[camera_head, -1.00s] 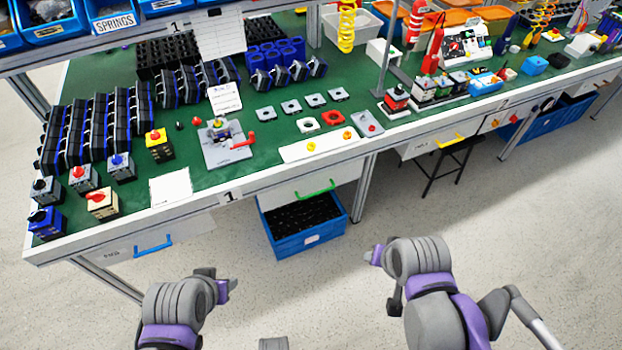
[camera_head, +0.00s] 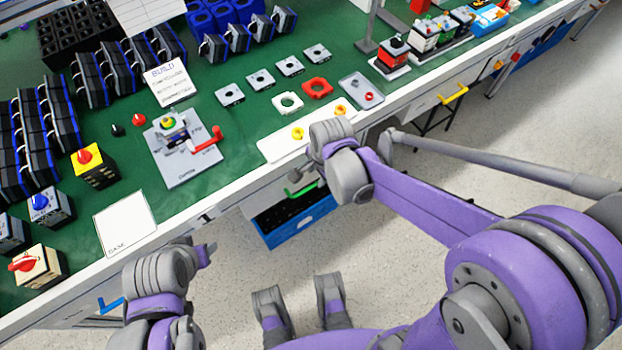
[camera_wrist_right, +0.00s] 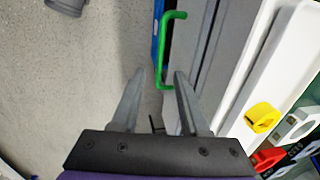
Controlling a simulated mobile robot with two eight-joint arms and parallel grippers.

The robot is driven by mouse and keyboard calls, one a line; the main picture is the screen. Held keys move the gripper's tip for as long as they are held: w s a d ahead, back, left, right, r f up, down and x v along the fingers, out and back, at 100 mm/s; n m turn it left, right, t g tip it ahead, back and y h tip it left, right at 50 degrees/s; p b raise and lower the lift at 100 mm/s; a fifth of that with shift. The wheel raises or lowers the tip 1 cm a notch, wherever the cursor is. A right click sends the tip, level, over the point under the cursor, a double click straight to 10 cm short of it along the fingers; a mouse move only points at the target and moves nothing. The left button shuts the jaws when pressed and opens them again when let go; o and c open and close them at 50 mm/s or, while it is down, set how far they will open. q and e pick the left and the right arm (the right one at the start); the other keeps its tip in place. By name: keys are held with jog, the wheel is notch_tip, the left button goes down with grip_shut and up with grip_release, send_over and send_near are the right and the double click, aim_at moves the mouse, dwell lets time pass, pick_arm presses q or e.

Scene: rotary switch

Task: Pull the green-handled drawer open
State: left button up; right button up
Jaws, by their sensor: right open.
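The green handle (camera_head: 303,188) is on a pale drawer front (camera_head: 260,203) under the bench edge, partly hidden by my right arm. The drawer looks shut. In the right wrist view the green handle (camera_wrist_right: 166,50) is a bar with bent ends, and its near end shows between my open fingertips. My right gripper (camera_wrist_right: 160,77) is empty; I cannot tell how far in front of the handle it is. In the head view my right gripper (camera_head: 302,176) is at the handle, mostly hidden by its wrist. My left gripper (camera_head: 208,250) is near the bench's front edge, its jaws unclear.
A blue bin (camera_head: 300,226) stands below the drawer. A yellow handle (camera_head: 453,94) is to the right and a blue handle (camera_head: 111,305) to the left. Above, the green bench top (camera_head: 235,140) holds switch parts and a white tray (camera_head: 280,146). The floor in front is clear.

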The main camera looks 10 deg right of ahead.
aim_at(312, 185)
jog(key=f, duration=0.2)
jog(key=w+f+b, duration=0.1)
jog(key=f, duration=0.5)
jog(key=shift+w+a+b, duration=0.25)
jog(key=shift+w+b, duration=0.05)
jog(key=shift+b, duration=0.1)
jog(key=shift+c, duration=0.2)
grip_shut()
dwell(0.7)
